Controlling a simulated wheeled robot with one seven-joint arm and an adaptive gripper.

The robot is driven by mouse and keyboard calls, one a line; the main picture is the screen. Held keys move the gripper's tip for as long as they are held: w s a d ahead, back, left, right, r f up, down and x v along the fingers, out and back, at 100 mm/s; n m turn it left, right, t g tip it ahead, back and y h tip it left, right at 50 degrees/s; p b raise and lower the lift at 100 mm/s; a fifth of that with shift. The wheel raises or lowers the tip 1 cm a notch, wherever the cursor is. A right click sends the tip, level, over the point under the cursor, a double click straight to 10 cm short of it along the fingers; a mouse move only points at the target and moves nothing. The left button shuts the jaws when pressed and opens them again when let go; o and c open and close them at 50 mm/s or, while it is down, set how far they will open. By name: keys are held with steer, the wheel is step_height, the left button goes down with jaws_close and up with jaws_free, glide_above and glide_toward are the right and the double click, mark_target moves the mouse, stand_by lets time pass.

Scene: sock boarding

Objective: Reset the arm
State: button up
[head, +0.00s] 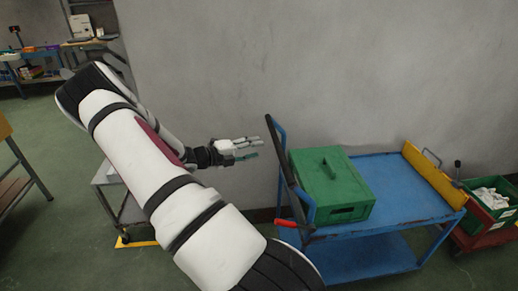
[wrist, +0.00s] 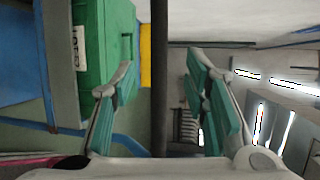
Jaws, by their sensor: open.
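My gripper (head: 248,149) is at the end of my white arm in the head view, in front of the grey wall and to the left of a blue cart. Its fingers point right, towards the cart's handle post. In the wrist view my gripper (wrist: 160,85) shows two teal-padded fingers spread apart, with nothing between them but a dark upright post further off. The gripper is open and empty.
A green box (head: 325,190) stands on the blue cart (head: 405,185), which has a dark handle (head: 279,150) on its left. A green crate (head: 490,205) with white cloth sits at the far right. A grey cart (head: 108,180) is partly behind my arm. Green floor is open at left.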

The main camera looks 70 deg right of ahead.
stand_by(0.6)
steer(key=w+a+r+m+t+y, duration=0.25)
steer(key=a+r+m, duration=0.3)
steer(key=a, duration=0.35)
steer(key=w+a+r+m+t+y, duration=0.1)
steer(key=a+r+m+t+y, duration=0.2)
steer(key=a+m, duration=0.45)
steer(key=w+a+r+m+t+y, duration=0.1)
steer(key=a+r+m+t+y, duration=0.1)
steer(key=a+r+m, duration=0.6)
steer(key=s+a+r+m+t+y, duration=0.1)
steer(key=s+a+r+m+t, duration=0.1)
steer(key=a, duration=0.6)
steer(key=s+a+r+m+t+y, duration=0.2)
steer(key=s+a+r, duration=0.1)
steer(key=a, duration=0.5)
steer(key=s+a+r+m+t+y, duration=0.2)
steer(key=a, duration=0.5)
steer(key=shift+s+a+r+t, duration=0.15)
steer(key=shift+a+t, duration=0.2)
steer(key=shift+a, duration=0.05)
steer(key=shift+s+a+m, duration=0.25)
steer(key=shift+a+m, duration=0.1)
steer(key=shift+m, duration=0.05)
steer(key=shift+c, duration=0.2)
